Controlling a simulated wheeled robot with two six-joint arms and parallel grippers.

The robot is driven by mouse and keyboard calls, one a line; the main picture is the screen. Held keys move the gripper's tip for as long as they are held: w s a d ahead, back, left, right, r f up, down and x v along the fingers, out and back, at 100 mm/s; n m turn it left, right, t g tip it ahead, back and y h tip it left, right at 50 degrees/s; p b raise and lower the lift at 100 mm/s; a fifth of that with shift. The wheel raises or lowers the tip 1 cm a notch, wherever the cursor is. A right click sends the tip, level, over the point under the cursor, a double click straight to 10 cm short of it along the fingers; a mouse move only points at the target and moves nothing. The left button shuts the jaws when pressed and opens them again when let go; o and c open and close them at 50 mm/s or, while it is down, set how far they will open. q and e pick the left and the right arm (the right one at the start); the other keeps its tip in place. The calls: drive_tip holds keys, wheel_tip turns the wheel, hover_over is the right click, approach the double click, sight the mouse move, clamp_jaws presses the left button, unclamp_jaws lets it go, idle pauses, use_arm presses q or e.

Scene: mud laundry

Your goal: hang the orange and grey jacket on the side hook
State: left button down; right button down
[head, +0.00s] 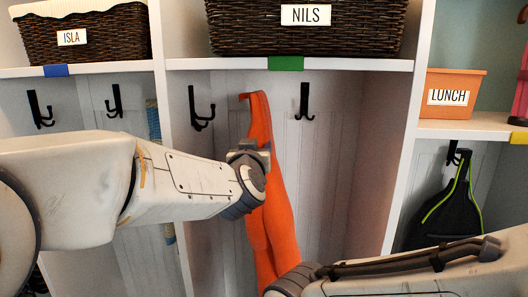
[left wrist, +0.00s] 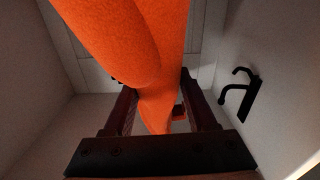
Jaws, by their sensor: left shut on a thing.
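The jacket (head: 274,225) hangs as a long, narrow orange drape in the middle cubby in the head view; no grey shows on it. My left gripper (head: 254,158) is shut on it below its top end, which sticks up above the fingers. In the left wrist view the orange cloth (left wrist: 150,50) passes between the two fingers (left wrist: 163,110). The black side hook (head: 202,115) is on the cubby's left wall, left of the jacket's top and apart from it. A black hook (left wrist: 240,93) shows on a wall in the left wrist view. My right gripper is out of view.
Another black hook (head: 304,102) is on the back panel, right of the jacket. The shelf (head: 290,65) above holds the NILS basket (head: 306,30). A divider (head: 408,130) separates the right cubby, where a black bag (head: 445,210) hangs. The left cubby has two hooks.

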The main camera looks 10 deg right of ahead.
use_arm(q)
drive_tip(key=w+a+b, duration=0.1)
drive_tip(key=a+b, duration=0.5)
drive_tip(key=a, duration=0.2)
drive_tip(key=shift+w+a+r+b, duration=0.15)
drive_tip(key=shift+w+a+b, duration=0.15)
idle(0.3)
drive_tip(key=shift+s+d+r+p, duration=0.15)
drive_tip(key=shift+s+d+p, duration=0.1)
drive_tip(key=shift+p, duration=0.3)
idle(1.0)
idle(0.5)
drive_tip(key=shift+f+b, duration=0.5)
drive_tip(key=shift+f, duration=0.25)
idle(0.7)
